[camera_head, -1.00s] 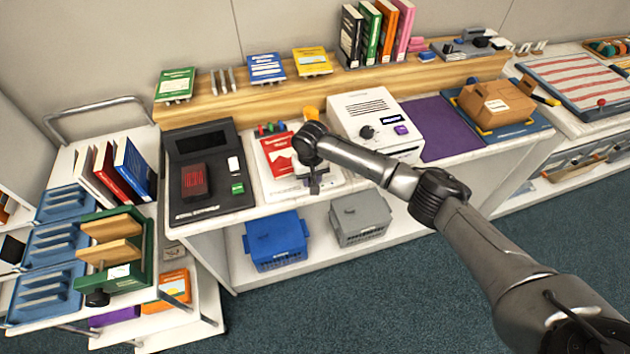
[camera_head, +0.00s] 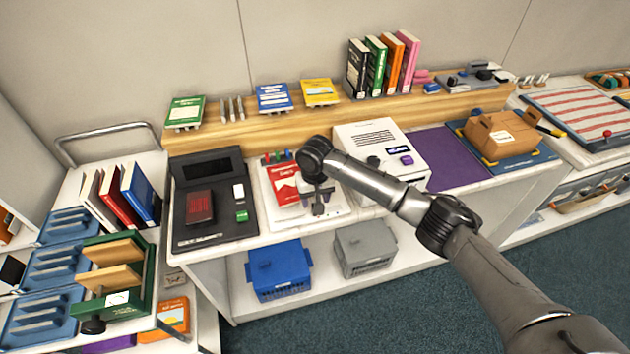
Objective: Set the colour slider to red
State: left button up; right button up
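My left gripper is not in view.
A wooden ledge (camera_head: 230,137) with booklets runs behind. Blue (camera_head: 278,268) and grey (camera_head: 365,247) bins sit on the shelf below.

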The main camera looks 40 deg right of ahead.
notch_tip(320, 180, up, 9)
jog(key=b, duration=0.1)
dwell(0.3)
jog(key=shift+r, duration=0.1)
dwell(0.3)
